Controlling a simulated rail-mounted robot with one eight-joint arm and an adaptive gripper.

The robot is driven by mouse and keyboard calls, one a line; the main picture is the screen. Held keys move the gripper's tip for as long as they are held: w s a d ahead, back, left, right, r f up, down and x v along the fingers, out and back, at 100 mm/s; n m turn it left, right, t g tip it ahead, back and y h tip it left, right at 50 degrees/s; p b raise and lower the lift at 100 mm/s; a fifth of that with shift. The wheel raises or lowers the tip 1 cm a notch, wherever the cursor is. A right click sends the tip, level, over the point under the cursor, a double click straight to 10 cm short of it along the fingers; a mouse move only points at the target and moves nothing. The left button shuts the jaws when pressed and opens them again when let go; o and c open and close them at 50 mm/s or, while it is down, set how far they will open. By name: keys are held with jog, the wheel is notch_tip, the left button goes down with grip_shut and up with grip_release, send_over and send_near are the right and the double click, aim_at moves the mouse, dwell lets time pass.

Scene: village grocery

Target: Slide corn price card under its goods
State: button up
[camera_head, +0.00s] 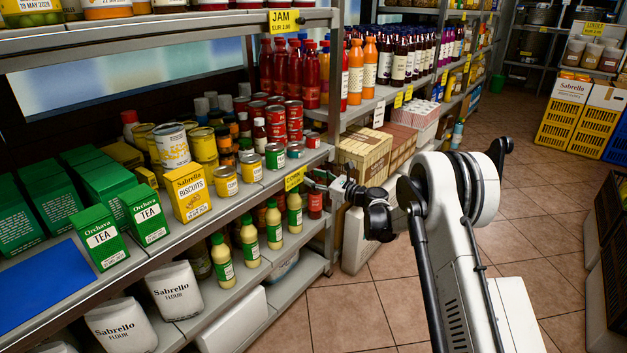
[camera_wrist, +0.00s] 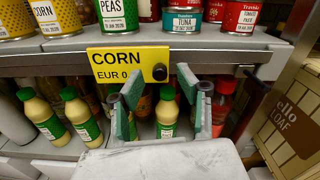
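The yellow corn price card (camera_wrist: 115,62), reading "CORN EUR 0", sits at the shelf's front edge, below the peas can (camera_wrist: 117,15) and partly toward the tuna can (camera_wrist: 183,15). A dark round knob shows at its right end. The card also shows in the head view (camera_head: 294,179). The corn can (camera_wrist: 55,14) stands left of the card; yellow corn cans (camera_head: 226,181) show in the head view. My gripper (camera_wrist: 160,108) is open, its green-padded fingers apart below and right of the card's middle, nothing between them. I cannot tell if a finger touches the card.
The shelf edge (camera_wrist: 40,65) runs left and right of the card. Green-capped bottles (camera_head: 250,240) stand on the shelf below, behind my fingers. Brown cartons (camera_head: 362,165) are close on the right. The aisle floor (camera_head: 345,320) is clear.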

jog(key=shift+w+a, duration=0.1)
jog(key=shift+a, duration=0.1)
grip_shut()
dwell(0.3)
jog(key=s+a+b, duration=0.2)
jog(key=s+a, duration=0.8)
jog(key=s, duration=0.5)
grip_release()
